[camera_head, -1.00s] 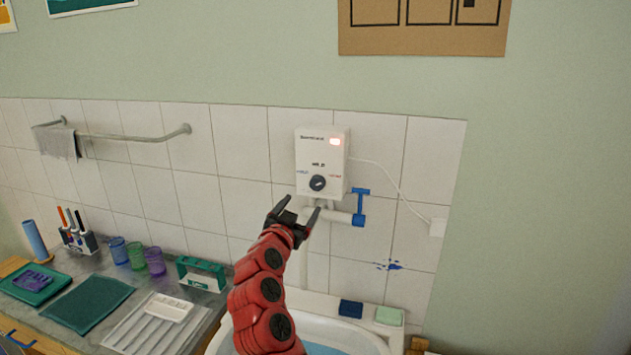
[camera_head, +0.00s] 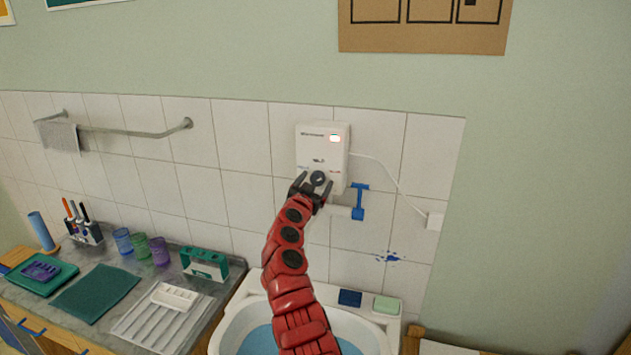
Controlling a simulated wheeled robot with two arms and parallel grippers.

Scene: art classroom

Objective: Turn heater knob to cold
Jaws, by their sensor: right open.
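The white heater box (camera_head: 322,150) hangs on the tiled wall above the sink, with a small lit display at its upper right. Its round dark knob (camera_head: 318,178) is on the lower front. My right gripper (camera_head: 312,182), on the red arm, is at the heater's lower front with its open fingers on either side of the knob. I cannot tell whether the fingers touch it. The knob's pointer is too small to read. My left gripper is not in view.
A blue tap lever (camera_head: 359,202) sits just right of the gripper. The sink (camera_head: 238,318) is below. A cable runs from the heater to a wall box (camera_head: 435,221). The counter at left holds cups, a green rack (camera_head: 205,263) and a ribbed tray (camera_head: 163,318).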

